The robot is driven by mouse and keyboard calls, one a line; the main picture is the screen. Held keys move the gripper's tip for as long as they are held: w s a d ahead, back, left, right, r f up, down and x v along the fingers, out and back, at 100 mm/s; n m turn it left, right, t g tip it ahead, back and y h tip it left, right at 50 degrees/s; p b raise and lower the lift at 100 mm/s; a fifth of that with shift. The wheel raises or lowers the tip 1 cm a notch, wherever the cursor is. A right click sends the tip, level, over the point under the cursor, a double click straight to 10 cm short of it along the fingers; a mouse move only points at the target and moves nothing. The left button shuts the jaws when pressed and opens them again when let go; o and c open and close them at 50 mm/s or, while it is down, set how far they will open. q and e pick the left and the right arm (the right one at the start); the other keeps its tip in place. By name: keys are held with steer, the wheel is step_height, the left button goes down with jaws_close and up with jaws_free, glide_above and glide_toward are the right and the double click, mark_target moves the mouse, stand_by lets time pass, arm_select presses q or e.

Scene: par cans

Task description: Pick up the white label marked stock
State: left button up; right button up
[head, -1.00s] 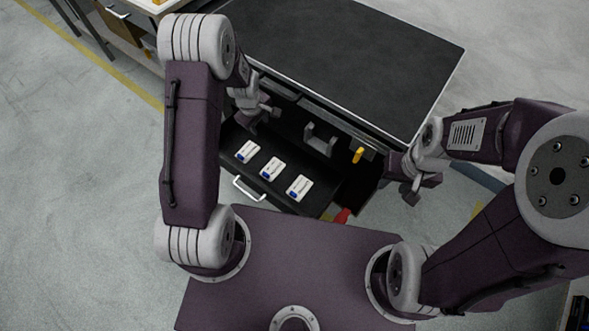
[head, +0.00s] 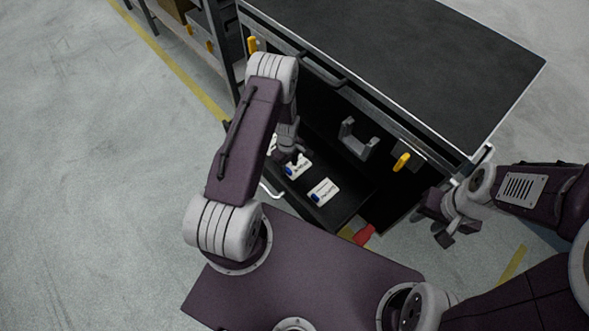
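Three small white labels with blue corners lie in a row in the open dark drawer (head: 352,204). The near-right label (head: 323,191) is in clear view, the middle label (head: 298,170) is partly under my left gripper, and the far-left label (head: 273,145) is mostly hidden by my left arm. The print is too small to read, so I cannot tell which says stock. My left gripper (head: 291,157) points down just over or at the middle label; its finger gap is unclear. My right gripper (head: 440,222) is open and empty, right of the drawer.
A grey U-shaped bracket (head: 357,139) and a yellow object (head: 402,162) are at the back of the drawer. The black-topped bench (head: 400,60) stands behind it. A red object (head: 364,235) is near the drawer's right corner. A shelf is at the upper left.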

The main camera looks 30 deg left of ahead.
mark_target(289, 171)
arm_select(q)
step_height(289, 171, down, 4)
steer(key=shift+w+f+b, duration=0.15)
steer(key=shift+f+b, duration=0.1)
steer(key=shift+b, duration=0.6)
steer(key=shift+r, duration=0.15)
jaws_close()
